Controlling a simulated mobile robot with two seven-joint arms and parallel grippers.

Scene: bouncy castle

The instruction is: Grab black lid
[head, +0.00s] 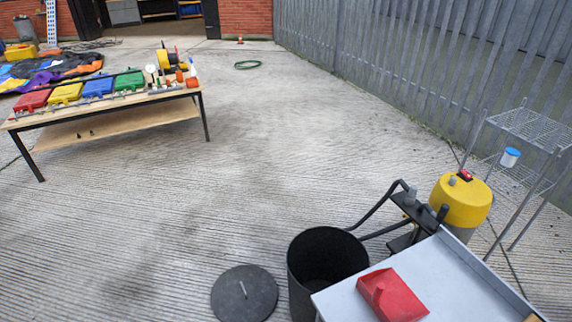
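A round black lid (245,294) lies flat on the concrete ground at the bottom middle of the head view. It has a light grey bar handle across its middle. An open black bin (325,262) stands just to the right of the lid, with its dark inside showing. Neither of my grippers shows in the head view.
A grey table (350,298) with a red dustpan-like item (391,294) stands right of the bin. Behind it are a yellow-topped machine (461,202) and a wire rack (530,130). A wooden bench (120,122) with coloured cases is far left. Concrete (190,210) between is clear.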

